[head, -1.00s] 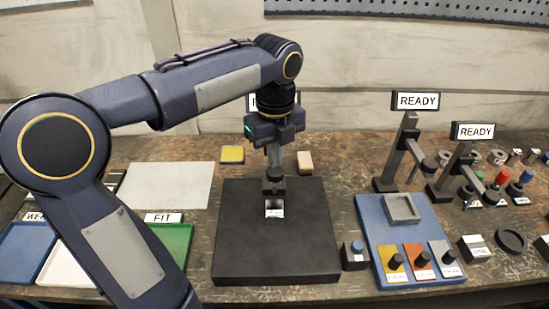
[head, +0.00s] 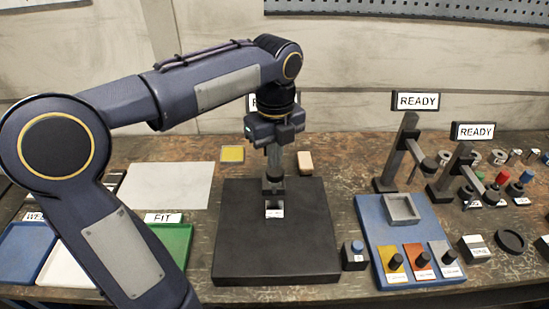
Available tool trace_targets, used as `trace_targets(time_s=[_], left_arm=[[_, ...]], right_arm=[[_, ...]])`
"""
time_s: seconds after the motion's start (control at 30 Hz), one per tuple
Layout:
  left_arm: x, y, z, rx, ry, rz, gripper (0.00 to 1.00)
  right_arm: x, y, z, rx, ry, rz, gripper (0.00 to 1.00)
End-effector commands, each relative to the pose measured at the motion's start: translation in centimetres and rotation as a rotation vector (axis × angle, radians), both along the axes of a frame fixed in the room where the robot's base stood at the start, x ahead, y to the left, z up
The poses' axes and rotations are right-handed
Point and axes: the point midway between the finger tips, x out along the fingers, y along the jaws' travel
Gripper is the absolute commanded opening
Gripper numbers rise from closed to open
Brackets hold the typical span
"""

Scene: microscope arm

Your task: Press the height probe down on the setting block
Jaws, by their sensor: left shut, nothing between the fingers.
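The height probe (head: 273,184) stands upright over the black plate (head: 240,262), its dark head showing below my left gripper. The small setting block (head: 274,207), with a white label on its front, sits on the plate directly under the probe. Probe and block look very close; I cannot tell for sure whether they touch. My left gripper (head: 275,164) is shut and points straight down over the top of the probe, with nothing held between its fingers. The gripper and arm hide part of the probe and of the sign behind. My right gripper is out of view.
Blue, white and green (head: 176,240) trays lie left. A pale sheet (head: 168,185) lies behind them.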

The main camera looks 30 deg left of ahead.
Motion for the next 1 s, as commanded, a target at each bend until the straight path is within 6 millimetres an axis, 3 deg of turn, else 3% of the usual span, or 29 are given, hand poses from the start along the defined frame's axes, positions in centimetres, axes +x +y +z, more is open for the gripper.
trace_targets(time_s=[0.43,1.0], left_arm=[[0.0,0.0,-0.2,0.0,0.0,0.0,0.0],[0.0,0.0,-3.0,0.0,0.001,-0.001,0.0]], right_arm=[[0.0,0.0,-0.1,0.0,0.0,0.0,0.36],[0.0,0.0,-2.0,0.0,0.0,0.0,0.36]])
